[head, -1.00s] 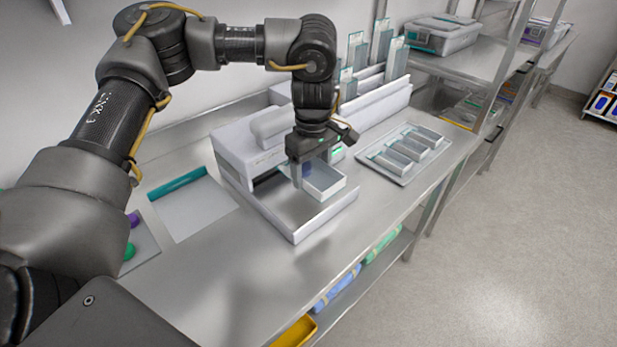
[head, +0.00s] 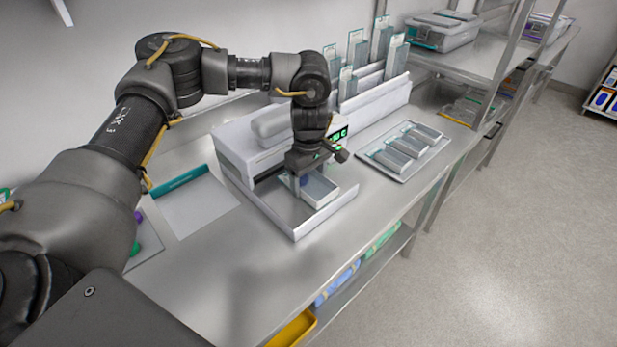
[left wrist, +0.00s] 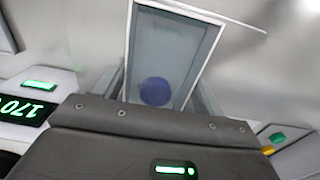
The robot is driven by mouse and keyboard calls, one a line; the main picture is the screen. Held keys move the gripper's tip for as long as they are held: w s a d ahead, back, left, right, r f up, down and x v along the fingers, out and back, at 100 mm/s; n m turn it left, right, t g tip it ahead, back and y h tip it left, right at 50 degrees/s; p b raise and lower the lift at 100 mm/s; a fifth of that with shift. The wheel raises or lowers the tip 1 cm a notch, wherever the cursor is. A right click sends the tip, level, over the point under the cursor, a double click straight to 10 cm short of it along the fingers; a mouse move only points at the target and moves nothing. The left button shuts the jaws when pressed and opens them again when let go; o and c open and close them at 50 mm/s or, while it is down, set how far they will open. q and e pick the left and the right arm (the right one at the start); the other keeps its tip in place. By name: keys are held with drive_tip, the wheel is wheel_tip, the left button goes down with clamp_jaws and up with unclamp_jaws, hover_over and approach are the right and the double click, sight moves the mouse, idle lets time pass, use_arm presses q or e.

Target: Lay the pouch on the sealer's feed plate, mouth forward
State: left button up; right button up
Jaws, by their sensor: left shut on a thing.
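The pouch (head: 321,188) is a flat, pale pouch with a white border and a clear grey face. It lies over the feed plate (head: 288,212) of the white sealer (head: 243,150); I cannot tell whether it touches the plate. My left gripper (head: 301,184) points down over the plate and is shut on the pouch's near-left part. In the left wrist view the pouch (left wrist: 172,55) extends away between the fingers, with a dark blue round spot near the gripper. Part of the pouch is hidden behind the gripper. My right gripper is not in view.
A tray of several packs (head: 405,148) stands right of the sealer. A rack of upright pouches (head: 370,75) is behind. The sealer's display (left wrist: 25,108) glows green. The front of the steel bench (head: 235,290) is clear.

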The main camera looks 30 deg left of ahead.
sight(309, 180)
use_arm(q)
drive_tip(key=shift+f, duration=0.1)
drive_tip(key=shift+f, duration=0.1)
drive_tip(key=o, duration=0.9)
drive_tip(key=shift+o, duration=0.2)
wheel_tip(309, 180, up, 12)
drive_tip(key=shift+r+b, duration=0.25)
drive_tip(key=shift+b, duration=0.05)
